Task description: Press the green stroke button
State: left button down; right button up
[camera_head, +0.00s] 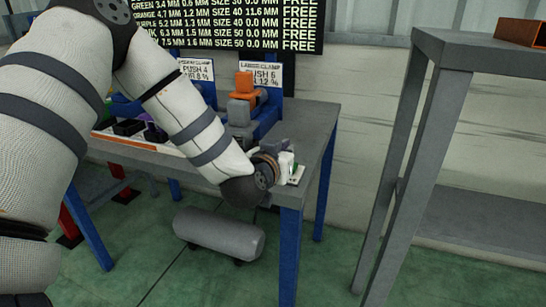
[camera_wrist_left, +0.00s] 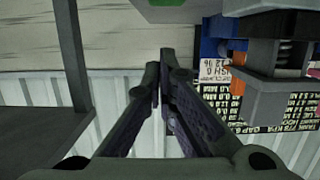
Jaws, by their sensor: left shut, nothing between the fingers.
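My left arm reaches across the head view to the table's right end, where the left gripper (camera_head: 280,152) is low over the corner. In the left wrist view the left gripper's fingers (camera_wrist_left: 162,72) are together with nothing between them. A small pale fixture with a bit of green (camera_head: 298,172) sits beside the gripper on the table corner, partly hidden by it. In the left wrist view a green patch (camera_wrist_left: 166,3) on a grey block shows at the top edge, mostly cut off, beyond the fingertips. I cannot tell whether the fingers touch it. My right gripper is not in view.
The grey workbench (camera_head: 315,125) has blue legs and clamp units with an orange top (camera_head: 245,84). A black text board (camera_head: 250,25) is behind. A grey cylinder (camera_head: 220,234) lies underneath. A grey shelf (camera_head: 445,47) stands right, with open floor between.

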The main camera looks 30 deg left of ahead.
pick_arm(q)
jog(key=v, duration=0.7)
jog(key=shift+a+f, duration=0.15)
jog(key=shift+a, duration=0.05)
jog(key=s+d+f+m+g+h, duration=0.1)
jog(key=s+d+f+g, duration=0.15)
jog(key=s+f, duration=0.4)
jog(key=s+d+f+g+h, duration=0.1)
jog(key=s+d+f+g, duration=0.15)
jog(key=f, duration=0.65)
jog(key=s+d+f+m+g+h, duration=0.1)
jog(key=s+f+g+h, duration=0.15)
jog(key=s+f, duration=0.35)
jog(key=s+f+g, duration=0.4)
jog(key=s+f, duration=0.1)
jog(key=s, duration=0.6)
jog(key=s+d+f+g, duration=0.1)
jog(key=s+f+g, duration=0.4)
jog(key=s, duration=0.6)
jog(key=shift+d+y, duration=0.15)
jog(key=shift+y, duration=0.2)
jog(key=shift+w, duration=0.1)
